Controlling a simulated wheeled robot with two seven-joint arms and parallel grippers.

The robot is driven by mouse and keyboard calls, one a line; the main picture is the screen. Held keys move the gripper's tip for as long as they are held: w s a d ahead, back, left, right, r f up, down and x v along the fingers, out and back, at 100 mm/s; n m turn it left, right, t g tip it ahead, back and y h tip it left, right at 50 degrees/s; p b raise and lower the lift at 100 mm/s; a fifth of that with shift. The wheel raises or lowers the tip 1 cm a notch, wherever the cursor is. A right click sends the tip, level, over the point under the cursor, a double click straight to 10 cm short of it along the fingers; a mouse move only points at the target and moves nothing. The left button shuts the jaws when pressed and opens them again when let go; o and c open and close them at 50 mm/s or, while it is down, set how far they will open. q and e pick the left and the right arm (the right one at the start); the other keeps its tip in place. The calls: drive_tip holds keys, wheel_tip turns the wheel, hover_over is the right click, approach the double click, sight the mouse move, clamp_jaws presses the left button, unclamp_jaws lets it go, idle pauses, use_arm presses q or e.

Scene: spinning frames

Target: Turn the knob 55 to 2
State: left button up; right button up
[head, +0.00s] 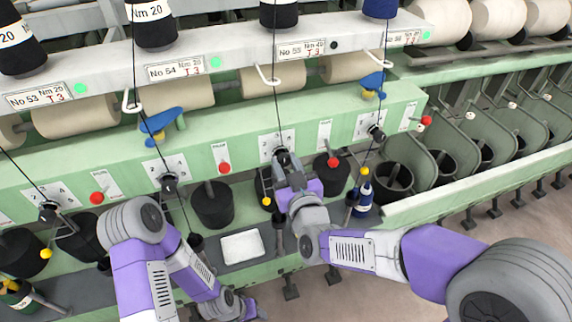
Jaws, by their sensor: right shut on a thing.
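Knob 55 (282,153) is a small dark knob on the green rail, below the label No 55 (302,48). A white dial plate (276,139) with small digits lies behind it. My right gripper (285,163) is at this knob from below and shut on it. The fingers cover part of the knob, so which digit it points to cannot be told. My left arm is folded low at the left, its end (232,305) near the bottom edge, away from the knobs. Its fingers are not clear.
Similar knobs sit to the left (168,182) and right (376,132). Red balls (224,168) and a blue lever (162,122) stick out nearby. Threads run down from bobbins (152,25), one close to my right gripper. Black cans and a white tray (242,247) are below.

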drive_tip(key=n, duration=0.5)
drive_tip(key=shift+n, duration=0.3)
drive_tip(key=n+p, duration=0.1)
drive_tip(key=n, duration=0.4)
drive_tip(key=shift+d, duration=0.1)
drive_tip(key=shift+n, duration=0.3)
drive_tip(key=o, duration=1)
